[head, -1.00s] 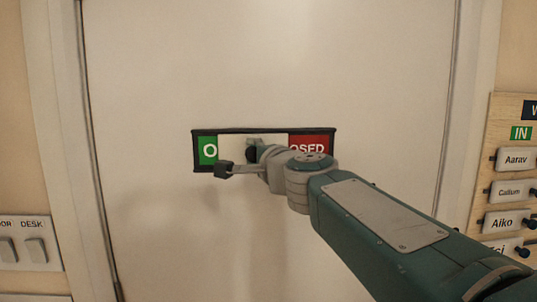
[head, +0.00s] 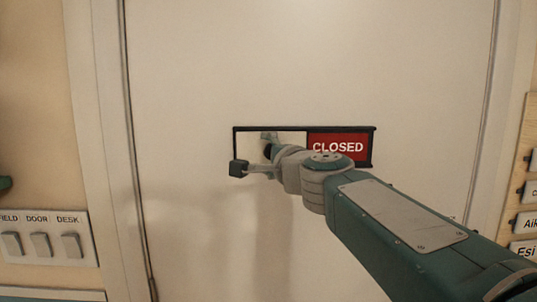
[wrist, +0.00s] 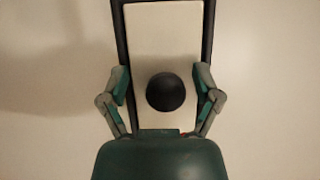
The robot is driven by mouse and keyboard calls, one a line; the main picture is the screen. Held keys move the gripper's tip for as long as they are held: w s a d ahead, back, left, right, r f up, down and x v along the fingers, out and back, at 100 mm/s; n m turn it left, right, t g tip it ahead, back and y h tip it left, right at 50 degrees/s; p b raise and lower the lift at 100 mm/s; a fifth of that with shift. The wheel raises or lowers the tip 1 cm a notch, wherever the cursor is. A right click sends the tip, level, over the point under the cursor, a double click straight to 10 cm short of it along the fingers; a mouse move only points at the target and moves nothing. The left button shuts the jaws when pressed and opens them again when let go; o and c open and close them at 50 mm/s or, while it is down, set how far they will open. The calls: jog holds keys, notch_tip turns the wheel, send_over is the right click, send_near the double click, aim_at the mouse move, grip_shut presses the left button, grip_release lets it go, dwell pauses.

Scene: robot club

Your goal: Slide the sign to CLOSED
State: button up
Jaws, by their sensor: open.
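The sliding sign (head: 373,130) is a black-framed strip on the white door. Its red CLOSED panel (head: 338,147) shows in full at the right. The cream slider plate (head: 252,142) covers the left part, and no green shows. In the wrist view the plate (wrist: 162,40) carries a round black knob (wrist: 166,93). My gripper (wrist: 165,88) is open, with one finger on each side of the knob and a gap to it on both sides.
A switch panel (head: 52,238) labelled FIELD, DOOR and DESK is on the wall at the left. A wooden name board (head: 530,190) with pegs is at the right edge. The door (head: 300,60) around the sign is clear.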

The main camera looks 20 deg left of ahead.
jog(key=shift+d, duration=0.1)
jog(key=shift+s+d+r, duration=0.1)
jog(key=shift+s+d, duration=0.15)
jog(key=v, duration=1.1)
jog(key=shift+s+a, duration=0.1)
jog(key=s+d+f+n+g+h, duration=0.2)
jog(key=s+d+f+n+h, duration=0.1)
jog(key=s+d+f, duration=0.3)
jog(key=s+d+f+n+g+h, duration=0.3)
jog(key=s+d+f, duration=0.3)
jog(key=d+f, duration=0.4)
jog(key=s+d+f+n+g+h, duration=0.3)
jog(key=d+f, duration=0.5)
jog(key=f, duration=0.7)
jog(key=s+n+h, duration=0.1)
jog(key=s+h, duration=0.1)
jog(key=s, duration=0.1)
jog(key=shift+f+h, duration=0.2)
jog(key=shift+h, duration=0.1)
jog(key=shift+w, duration=0.1)
